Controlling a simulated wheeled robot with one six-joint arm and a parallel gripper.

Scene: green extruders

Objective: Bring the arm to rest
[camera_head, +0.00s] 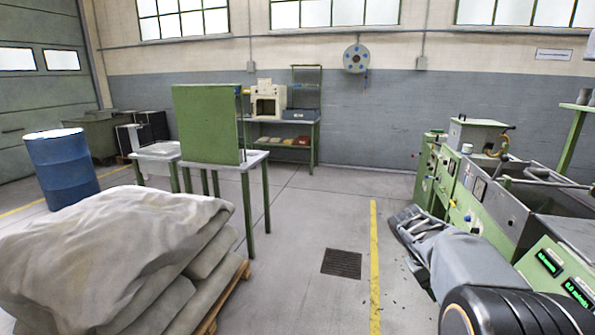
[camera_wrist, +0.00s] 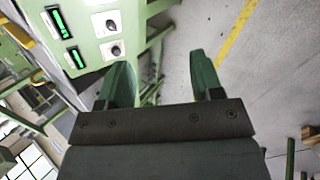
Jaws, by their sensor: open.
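My gripper (camera_wrist: 163,82) shows in the wrist view with its two green fingers spread wide apart and nothing between them. Part of the green machine and bare floor show beyond the fingers. In the head view my arm reaches in from the lower right, beside the green extruder machine (camera_head: 448,190). The fingertips cannot be made out clearly there. The machine's control panel (camera_wrist: 90,30) with lit green displays and knobs is close to the gripper at the upper left of the wrist view.
Covered sacks (camera_head: 110,250) on a pallet stand at the lower left. A blue barrel (camera_head: 62,170) and a table with a green panel (camera_head: 207,125) stand behind. A yellow floor line (camera_head: 374,260) and a floor grate (camera_head: 342,263) lie in the clear aisle left of my arm.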

